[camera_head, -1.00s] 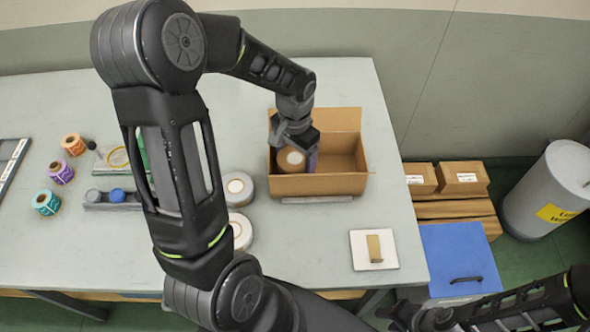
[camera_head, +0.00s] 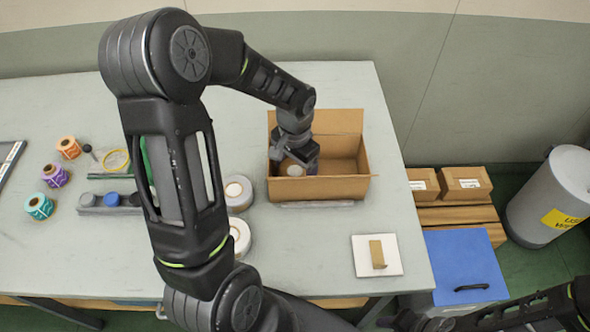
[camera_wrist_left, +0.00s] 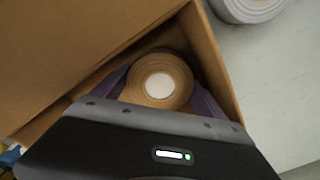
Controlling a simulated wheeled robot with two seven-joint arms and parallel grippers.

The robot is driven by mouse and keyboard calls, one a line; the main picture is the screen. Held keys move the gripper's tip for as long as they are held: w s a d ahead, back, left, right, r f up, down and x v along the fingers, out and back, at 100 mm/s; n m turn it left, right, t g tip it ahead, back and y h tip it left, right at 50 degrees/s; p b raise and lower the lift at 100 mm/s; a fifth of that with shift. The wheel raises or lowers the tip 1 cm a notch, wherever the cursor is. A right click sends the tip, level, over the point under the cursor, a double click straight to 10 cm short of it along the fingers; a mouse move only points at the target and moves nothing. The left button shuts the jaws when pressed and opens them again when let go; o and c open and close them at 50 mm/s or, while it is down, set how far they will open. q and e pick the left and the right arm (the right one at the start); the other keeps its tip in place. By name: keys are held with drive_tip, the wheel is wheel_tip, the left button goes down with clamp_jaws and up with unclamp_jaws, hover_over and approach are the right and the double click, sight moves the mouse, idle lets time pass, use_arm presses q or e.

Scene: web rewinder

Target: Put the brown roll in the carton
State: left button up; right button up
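The brown roll (camera_head: 295,171) has a pale core and is inside the open cardboard carton (camera_head: 325,188), toward its left end. My left gripper (camera_head: 304,168) reaches down into the carton over the roll. In the left wrist view the roll (camera_wrist_left: 160,64) sits between the two purple-padded fingers (camera_wrist_left: 160,92), which appear to press on its sides. The carton wall (camera_wrist_left: 214,55) is close beside the right finger. Whether the roll touches the carton floor is hidden. My right gripper (camera_head: 405,320) is partly in view at the bottom edge, and its fingers cannot be made out.
Two pale rolls (camera_head: 238,191) stand left of the carton. A white plate with a tan block (camera_head: 377,254) lies to the right front. Small orange, purple and teal rolls (camera_head: 54,176) sit at the far left. Boxes (camera_head: 465,182) and a grey bin (camera_head: 552,196) stand beyond the table.

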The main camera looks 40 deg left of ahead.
sight(295, 170)
use_arm(q)
drive_tip(key=o, duration=0.3)
wheel_tip(295, 170, up, 12)
drive_tip(key=p, duration=0.8)
drive_tip(key=shift+r, duration=0.2)
drive_tip(key=shift+w, duration=0.1)
